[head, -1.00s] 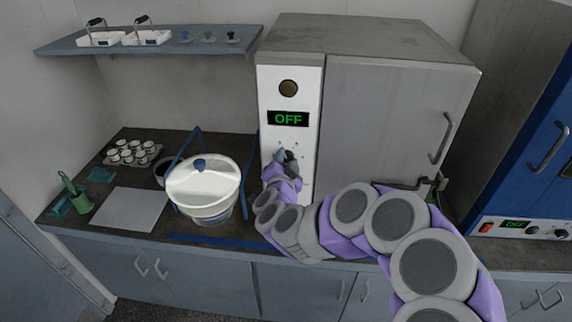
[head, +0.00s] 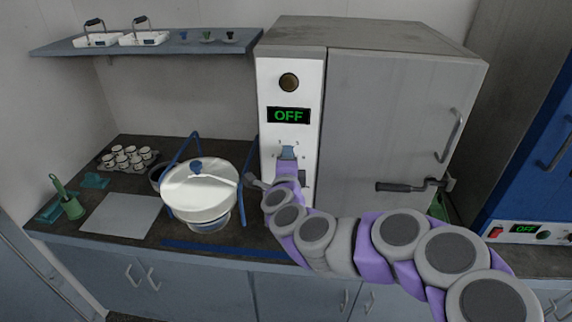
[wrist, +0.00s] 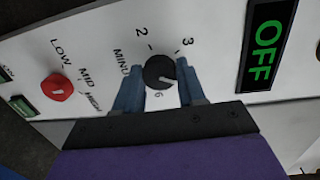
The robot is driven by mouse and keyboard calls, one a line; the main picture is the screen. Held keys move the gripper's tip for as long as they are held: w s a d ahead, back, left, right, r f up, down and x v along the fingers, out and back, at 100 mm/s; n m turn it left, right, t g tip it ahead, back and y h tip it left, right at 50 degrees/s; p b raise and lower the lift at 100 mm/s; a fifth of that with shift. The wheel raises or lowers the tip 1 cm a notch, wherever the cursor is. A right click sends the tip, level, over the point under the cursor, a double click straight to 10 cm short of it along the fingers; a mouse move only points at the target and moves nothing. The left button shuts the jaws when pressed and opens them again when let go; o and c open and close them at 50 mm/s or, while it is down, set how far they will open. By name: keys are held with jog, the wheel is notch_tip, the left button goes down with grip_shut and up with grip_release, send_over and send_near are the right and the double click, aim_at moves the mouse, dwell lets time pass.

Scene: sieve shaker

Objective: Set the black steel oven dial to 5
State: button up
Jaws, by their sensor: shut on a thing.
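The black dial (wrist: 159,72) sits on the white front panel (wrist: 215,60) of the steel oven (head: 395,125). Other numbers are hidden, and the dial's pointer setting is not clear. My gripper (wrist: 158,90) is shut on the dial, with one blue finger on each side. In the head view my gripper (head: 287,153) is at the panel below the green "OFF" display (head: 289,115) and covers the dial.
A red knob (wrist: 57,88) marked LOW, MID, HIGH is beside the dial. The oven door has a lever handle (head: 410,187) on its right. A white lidded pot (head: 200,195) stands left of my arm. A shelf (head: 150,45) hangs above the counter.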

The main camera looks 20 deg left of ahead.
jog(key=shift+f+m, duration=0.25)
jog(key=shift+m, duration=0.25)
jog(key=shift+f, duration=0.1)
jog(key=o, duration=1.1)
jog(key=shift+d, duration=0.2)
jog(key=shift+c, duration=0.2)
jog(key=shift+r, duration=0.2)
jog(key=shift+a, duration=0.1)
